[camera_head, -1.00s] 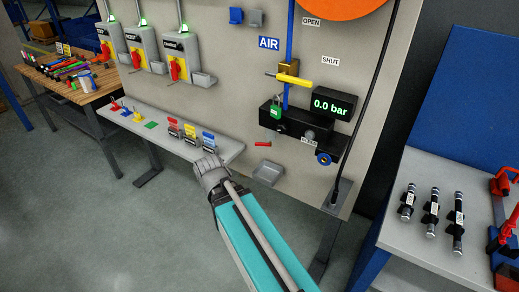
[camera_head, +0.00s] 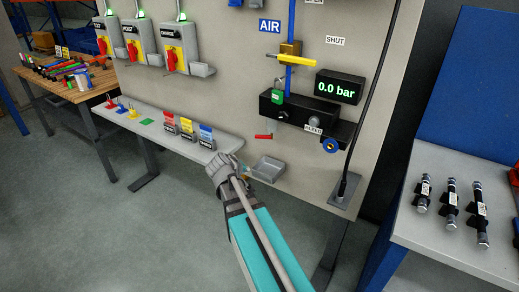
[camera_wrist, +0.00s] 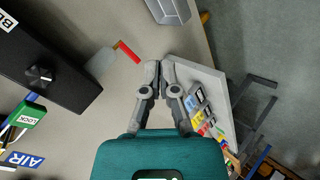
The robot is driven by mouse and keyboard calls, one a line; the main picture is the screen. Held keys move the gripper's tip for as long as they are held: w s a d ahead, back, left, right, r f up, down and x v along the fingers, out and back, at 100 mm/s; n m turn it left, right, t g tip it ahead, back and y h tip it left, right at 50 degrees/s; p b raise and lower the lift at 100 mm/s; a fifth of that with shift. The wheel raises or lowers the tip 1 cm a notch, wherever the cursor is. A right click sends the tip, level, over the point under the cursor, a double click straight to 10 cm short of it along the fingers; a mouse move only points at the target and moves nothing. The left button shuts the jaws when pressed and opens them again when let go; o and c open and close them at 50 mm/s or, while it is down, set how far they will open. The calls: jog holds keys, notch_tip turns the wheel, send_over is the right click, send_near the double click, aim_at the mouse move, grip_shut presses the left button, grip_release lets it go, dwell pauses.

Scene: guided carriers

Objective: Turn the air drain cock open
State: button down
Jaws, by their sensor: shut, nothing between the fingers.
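The air drain cock shows its short red lever (camera_head: 264,136) lying about level, below the black air manifold (camera_head: 292,109) on the panel. In the wrist view the red lever (camera_wrist: 129,52) lies just left of my gripper's fingertips, apart from them. The display (camera_head: 338,87) reads 0.0 bar. A yellow valve handle (camera_head: 296,60) lies across the pipe, with a green lock (camera_head: 277,97) below it, marked LOCK in the wrist view (camera_wrist: 27,114).
A small grey tray (camera_head: 267,168) sits on the panel below the lever. A grey shelf (camera_head: 150,124) with tags and padlocks runs to the left. A black hose (camera_head: 374,90) hangs at the right, beside a table (camera_head: 450,245) with black cylinders.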

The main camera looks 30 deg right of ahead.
aim_at(260, 137)
jog(key=w+d+f+n+t+h+b, duration=0.1)
jog(key=w+d+f+n+t+b, duration=0.2)
jog(key=w+b, duration=0.3)
jog(key=w+d+f+n+t+h+b, duration=0.2)
jog(key=w+d+n+t+b, duration=0.3)
jog(key=b, duration=0.5)
jog(key=shift+w+d+f+n+h, duration=0.3)
jog(key=shift+w+d+f, duration=0.1)
jog(key=shift+w+d, duration=0.2)
jog(key=shift+d, duration=0.1)
jog(key=x, duration=1.3)
jog(key=shift+w+d, duration=0.25)
jog(key=shift+d, duration=0.1)
